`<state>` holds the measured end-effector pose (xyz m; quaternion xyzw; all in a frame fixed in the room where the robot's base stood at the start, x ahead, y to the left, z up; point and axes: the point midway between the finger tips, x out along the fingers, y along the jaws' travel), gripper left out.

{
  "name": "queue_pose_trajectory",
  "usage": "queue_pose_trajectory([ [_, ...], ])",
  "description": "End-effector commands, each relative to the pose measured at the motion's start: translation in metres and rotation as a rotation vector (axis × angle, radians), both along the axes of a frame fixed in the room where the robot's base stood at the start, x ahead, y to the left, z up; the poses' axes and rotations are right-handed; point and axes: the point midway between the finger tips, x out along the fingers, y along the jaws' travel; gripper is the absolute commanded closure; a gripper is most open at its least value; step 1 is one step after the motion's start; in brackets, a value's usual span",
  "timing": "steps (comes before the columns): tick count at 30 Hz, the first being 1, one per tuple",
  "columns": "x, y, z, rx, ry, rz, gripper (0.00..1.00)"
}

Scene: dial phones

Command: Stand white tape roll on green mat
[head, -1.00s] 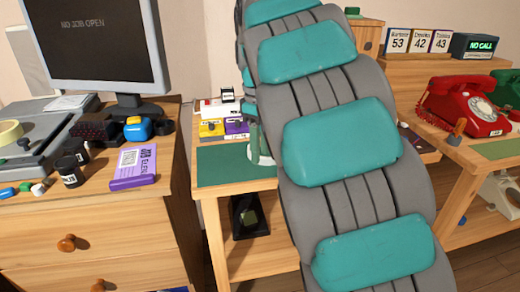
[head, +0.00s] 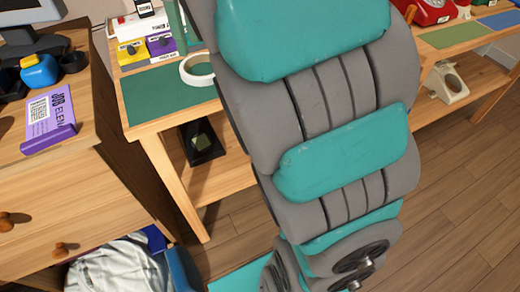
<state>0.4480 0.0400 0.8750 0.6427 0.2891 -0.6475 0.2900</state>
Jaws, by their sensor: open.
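The white tape roll (head: 184,72) is at the right part of the green mat (head: 150,100), on the small wooden table in the head view. Green mat shows through its hole. My arm hides part of its right side, and I cannot tell for sure whether it lies flat or is tilted. My large grey and teal arm crosses the middle of the picture. My gripper is not visible.
Yellow (head: 131,54) and purple (head: 162,45) labelled boxes stand behind the mat. A black tray (head: 202,143) sits on the shelf below. A wooden drawer cabinet with a purple card box (head: 48,118) is at left; a table with a red phone (head: 432,12) is at right.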

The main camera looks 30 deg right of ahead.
Motion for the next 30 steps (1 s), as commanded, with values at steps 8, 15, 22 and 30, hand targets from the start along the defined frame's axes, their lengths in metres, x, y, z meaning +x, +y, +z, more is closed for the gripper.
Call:
queue_pose_trajectory([
  [8, -0.041, -0.017, -0.035, 0.013, 0.029, -0.223, 0.57],
  [15, -0.099, -0.032, -0.087, 0.009, 0.064, -0.467, 0.57],
  [22, -0.17, -0.038, -0.151, -0.015, 0.108, -0.669, 0.57],
  [30, -0.239, -0.039, -0.213, -0.055, 0.14, -0.813, 0.57],
])
